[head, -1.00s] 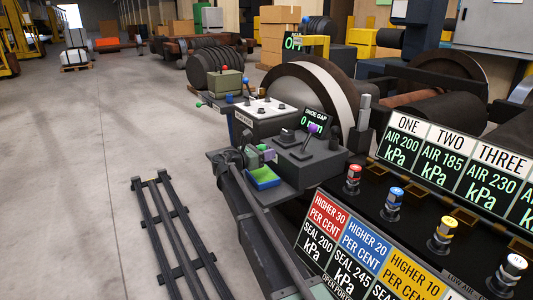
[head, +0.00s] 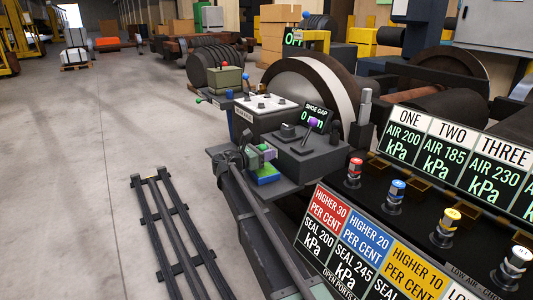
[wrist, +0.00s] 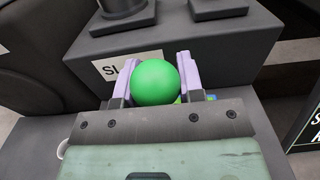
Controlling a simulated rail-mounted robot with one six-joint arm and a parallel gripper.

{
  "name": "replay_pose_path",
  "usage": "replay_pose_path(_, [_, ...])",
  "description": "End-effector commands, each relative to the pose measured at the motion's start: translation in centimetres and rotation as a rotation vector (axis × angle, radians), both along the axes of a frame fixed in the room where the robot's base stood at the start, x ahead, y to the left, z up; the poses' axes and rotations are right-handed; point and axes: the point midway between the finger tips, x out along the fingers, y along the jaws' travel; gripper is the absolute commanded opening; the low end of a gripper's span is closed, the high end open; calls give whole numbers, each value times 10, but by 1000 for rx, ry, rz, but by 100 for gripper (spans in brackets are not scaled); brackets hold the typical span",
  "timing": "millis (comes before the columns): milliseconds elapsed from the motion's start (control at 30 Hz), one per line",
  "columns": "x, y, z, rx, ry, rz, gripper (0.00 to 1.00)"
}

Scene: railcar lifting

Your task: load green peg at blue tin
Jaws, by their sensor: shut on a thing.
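The green peg shows its round green head (wrist: 155,82) in the wrist view, between the two lavender fingers of my gripper (wrist: 156,84). My gripper is shut on it. The peg's lower part is hidden behind its head and my gripper. In the head view, my gripper (head: 266,154) is just above the blue tin (head: 266,180), which is low and open with green inside. The tin stands on the dark ledge in front of the control box. In the wrist view only slivers of it show beside the peg. I cannot tell whether the peg touches the tin.
A dark control box (head: 310,160) with a purple-knobbed lever and a shoe gap display stands right behind the tin. A panel with coloured valve knobs (head: 398,197) is at the right. A grey rack (head: 172,235) lies on the floor, left; open floor surrounds it.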

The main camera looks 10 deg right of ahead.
Motion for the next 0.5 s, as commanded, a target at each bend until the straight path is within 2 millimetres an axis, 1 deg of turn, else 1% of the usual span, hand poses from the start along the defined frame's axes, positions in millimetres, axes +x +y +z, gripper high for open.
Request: replay_pose_path(500, [0,0,-7,0,0,0,12])
